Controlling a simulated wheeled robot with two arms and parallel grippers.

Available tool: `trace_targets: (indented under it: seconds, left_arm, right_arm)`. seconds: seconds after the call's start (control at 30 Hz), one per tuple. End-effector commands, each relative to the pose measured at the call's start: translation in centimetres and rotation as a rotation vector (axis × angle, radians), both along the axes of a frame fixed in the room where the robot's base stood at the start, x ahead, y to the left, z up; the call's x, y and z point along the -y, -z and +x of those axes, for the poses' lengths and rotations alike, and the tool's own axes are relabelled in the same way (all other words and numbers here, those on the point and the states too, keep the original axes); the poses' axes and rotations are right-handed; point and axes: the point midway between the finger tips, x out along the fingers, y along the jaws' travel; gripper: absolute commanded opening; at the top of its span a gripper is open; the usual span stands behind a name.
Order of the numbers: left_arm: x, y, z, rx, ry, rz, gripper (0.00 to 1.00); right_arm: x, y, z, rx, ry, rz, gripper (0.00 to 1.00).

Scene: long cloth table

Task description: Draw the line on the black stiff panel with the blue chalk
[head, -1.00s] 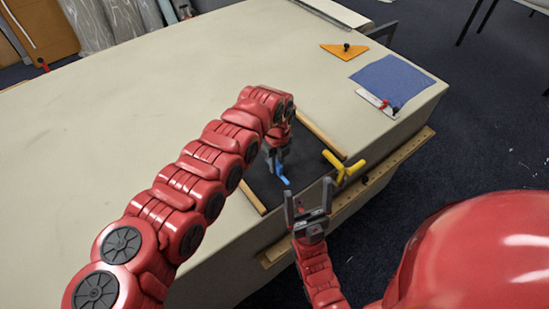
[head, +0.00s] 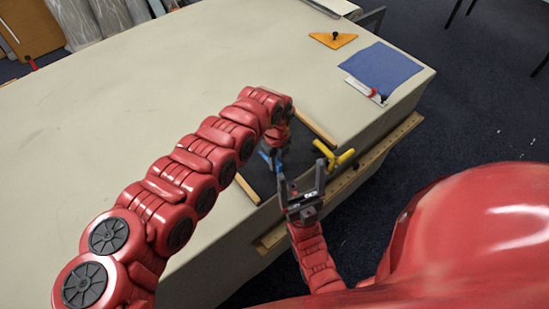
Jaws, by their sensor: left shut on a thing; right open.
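The black panel (head: 299,148) lies at the table's near edge, between two wooden strips. My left gripper (head: 276,157) is shut on the blue chalk (head: 265,157) above the panel, pointing down. My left forearm hides part of the panel's far side. Whether the chalk touches the surface cannot be told, and no drawn line can be made out. My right gripper (head: 302,180) is open and empty, fingers up, in front of the panel's near edge, and it covers part of the panel and perhaps the chalk's lower end.
A yellow clamp-like piece (head: 336,155) sits at the table edge, right of the panel. Wooden strips (head: 247,188) (head: 317,129) flank the panel. A long wooden rule (head: 375,158) runs along the front. A blue cloth (head: 382,67), a white tool (head: 364,90) and an orange triangle (head: 333,40) lie to the right.

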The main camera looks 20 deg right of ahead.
Motion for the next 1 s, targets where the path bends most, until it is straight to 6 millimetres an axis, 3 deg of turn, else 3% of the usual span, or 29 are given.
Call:
trace_targets:
  seconds: [0.2, 1.0]
  left_arm:
    - [0.5, -0.2, -1.2, -0.001, 0.003, -0.001, 0.0]
    - [1.2, 0.2, -3.8, -0.002, 0.001, 0.0, 0.0]
  right_arm:
    - [0.0, -1.1, 0.0, 0.0, 0.0, 0.0, 0.84]
    - [0.0, -2.6, 0.0, 0.0, 0.0, 0.0, 0.84]
